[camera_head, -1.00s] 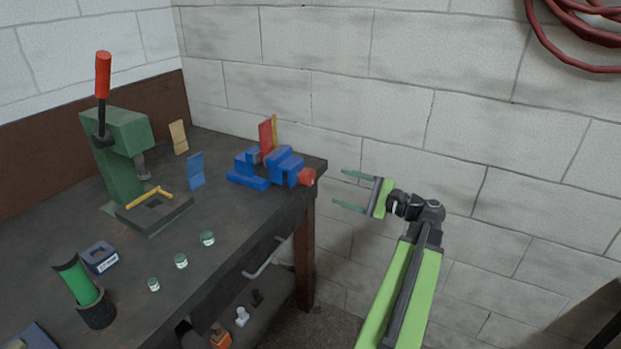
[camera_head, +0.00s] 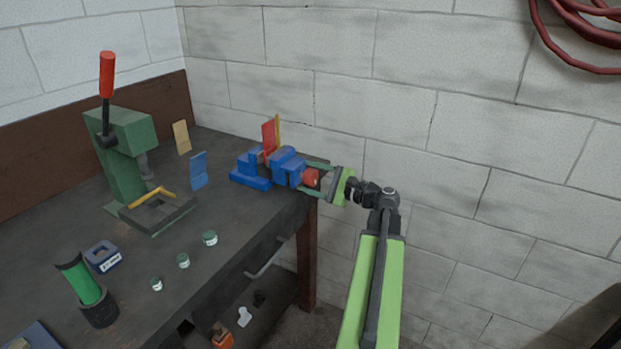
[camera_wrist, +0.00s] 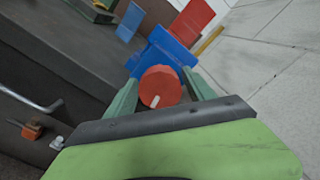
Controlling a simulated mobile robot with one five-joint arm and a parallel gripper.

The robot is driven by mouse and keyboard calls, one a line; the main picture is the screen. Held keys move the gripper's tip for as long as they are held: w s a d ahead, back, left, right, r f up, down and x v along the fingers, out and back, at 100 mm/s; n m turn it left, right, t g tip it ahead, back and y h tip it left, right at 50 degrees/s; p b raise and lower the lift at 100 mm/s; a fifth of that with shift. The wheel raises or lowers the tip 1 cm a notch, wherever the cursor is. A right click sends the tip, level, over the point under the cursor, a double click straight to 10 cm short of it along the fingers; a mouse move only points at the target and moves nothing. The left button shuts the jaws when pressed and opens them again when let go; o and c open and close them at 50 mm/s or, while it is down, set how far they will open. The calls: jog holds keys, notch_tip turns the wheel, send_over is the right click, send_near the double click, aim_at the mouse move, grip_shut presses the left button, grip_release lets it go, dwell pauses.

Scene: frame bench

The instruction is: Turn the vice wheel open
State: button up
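The blue vice (camera_head: 287,166) stands at the bench's right end, with a red plate (camera_head: 269,138) and a yellow strip upright in it. Its red round wheel (camera_head: 311,178) faces right, toward my gripper (camera_head: 318,177). In the wrist view the wheel (camera_wrist: 160,87) shows a pale mark and lies between the two green fingers of my gripper (camera_wrist: 160,95). The fingers are apart, one on each side of the wheel. I cannot tell whether they touch it. The vice also shows behind the wheel in the wrist view (camera_wrist: 163,53).
The dark bench (camera_head: 235,225) holds a green press (camera_head: 122,155) with a red-tipped lever, several small jars, a blue box (camera_head: 103,256) and a green cylinder (camera_head: 82,282). A drawer handle (camera_head: 265,260) juts from its front. A block wall (camera_head: 480,150) stands behind.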

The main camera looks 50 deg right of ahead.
jog(key=c, duration=1.1)
jog(key=n, duration=0.9)
dwell(1.3)
jog(key=o, duration=1.4)
jog(key=shift+c, duration=0.2)
